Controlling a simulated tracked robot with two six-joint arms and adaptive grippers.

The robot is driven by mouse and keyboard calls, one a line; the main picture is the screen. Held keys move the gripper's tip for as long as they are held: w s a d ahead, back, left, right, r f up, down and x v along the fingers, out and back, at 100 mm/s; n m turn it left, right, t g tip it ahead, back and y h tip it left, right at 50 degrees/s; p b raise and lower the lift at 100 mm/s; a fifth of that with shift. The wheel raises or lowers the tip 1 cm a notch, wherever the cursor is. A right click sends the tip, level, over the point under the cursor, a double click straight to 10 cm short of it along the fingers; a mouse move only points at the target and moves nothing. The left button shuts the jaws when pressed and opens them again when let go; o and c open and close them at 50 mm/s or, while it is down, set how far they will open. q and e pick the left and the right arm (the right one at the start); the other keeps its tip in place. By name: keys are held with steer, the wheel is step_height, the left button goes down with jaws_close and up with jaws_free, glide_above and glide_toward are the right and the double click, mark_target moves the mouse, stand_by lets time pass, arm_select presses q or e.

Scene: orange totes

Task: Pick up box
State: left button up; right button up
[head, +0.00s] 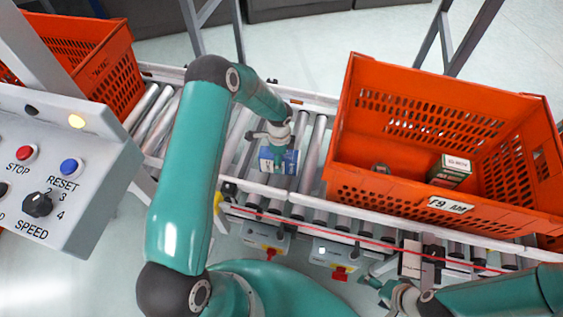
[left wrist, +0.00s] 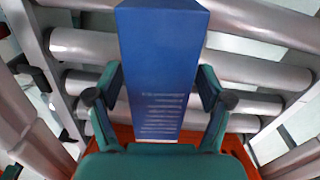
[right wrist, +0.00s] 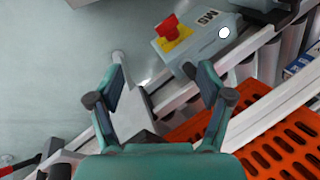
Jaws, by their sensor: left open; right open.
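A blue and white box (head: 289,161) sits on the roller conveyor, left of the large orange tote. My left gripper (head: 279,150) is over it, pointing down, and hides part of it. In the left wrist view, the blue box (left wrist: 162,60) lies between the two open fingers (left wrist: 160,85); I cannot tell whether they touch it. My right gripper (head: 374,284) is open and empty near the conveyor's front edge. In the right wrist view, no object is between its fingers (right wrist: 165,85). A blue and white box edge (right wrist: 303,60) shows at the right there.
The large orange tote (head: 385,189) on the conveyor holds a green and white box (head: 450,170) and a small brownish item (head: 380,170). Another orange tote (head: 112,75) stands at upper left. A control panel (head: 70,150) is at left. Switch boxes with red knobs (head: 340,272) line the conveyor's front.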

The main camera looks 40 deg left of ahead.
arm_select(q)
step_height(320, 180, down, 3)
steer(key=shift+s+f, duration=0.1)
steer(key=shift+c, duration=0.3)
steer(key=c, duration=1.3)
steer(key=shift+o, duration=0.2)
